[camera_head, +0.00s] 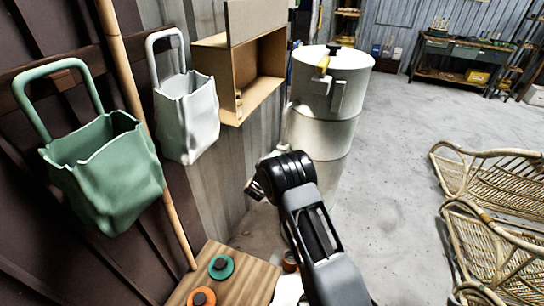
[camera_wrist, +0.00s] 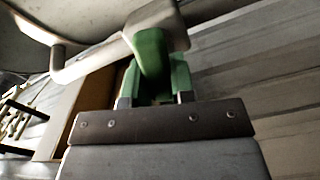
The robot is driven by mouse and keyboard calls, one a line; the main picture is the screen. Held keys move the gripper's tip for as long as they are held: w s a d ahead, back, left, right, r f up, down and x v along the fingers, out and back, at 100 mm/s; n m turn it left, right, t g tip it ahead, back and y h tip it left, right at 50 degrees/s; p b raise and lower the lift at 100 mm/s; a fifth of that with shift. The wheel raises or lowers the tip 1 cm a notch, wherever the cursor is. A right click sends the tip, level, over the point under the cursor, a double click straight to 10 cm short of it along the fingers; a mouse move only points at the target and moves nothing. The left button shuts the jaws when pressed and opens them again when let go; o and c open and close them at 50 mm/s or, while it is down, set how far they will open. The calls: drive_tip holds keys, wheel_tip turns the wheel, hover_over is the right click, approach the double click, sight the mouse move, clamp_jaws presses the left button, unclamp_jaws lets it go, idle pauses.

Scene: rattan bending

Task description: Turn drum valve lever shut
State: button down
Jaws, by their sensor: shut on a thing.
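A pale drum (camera_head: 330,115) stands at the back middle of the head view, with a yellow part and pale fittings near its top. In the wrist view, a pale rounded fitting (camera_wrist: 165,18) with a short side arm fills the upper middle. A green lever (camera_wrist: 150,48) comes down from this fitting. My gripper (camera_wrist: 155,82) is shut on the green lever, with its fingers on either side. The lever's lower end is hidden between the fingers. In the head view my arm crosses the lower middle, and I cannot make out the fingertips or the lever there.
A green bag (camera_head: 105,185) and a white bag (camera_head: 188,125) hang on the left wall. An open cardboard box (camera_head: 225,70) is beside the drum. A wooden table (camera_head: 245,265) is below. Rattan chairs (camera_head: 490,240) stand at right. The floor (camera_head: 385,150) between is clear.

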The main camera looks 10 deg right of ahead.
drive_tip(key=shift+w+a+r+n+p, duration=0.1)
drive_tip(key=shift+n+p, duration=0.35)
drive_tip(key=shift+n, duration=0.95)
drive_tip(key=c, duration=1.2)
unclamp_jaws()
drive_tip(key=shift+o, duration=1.2)
drive_tip(key=v, duration=1.4)
drive_tip(key=shift+b, duration=0.3)
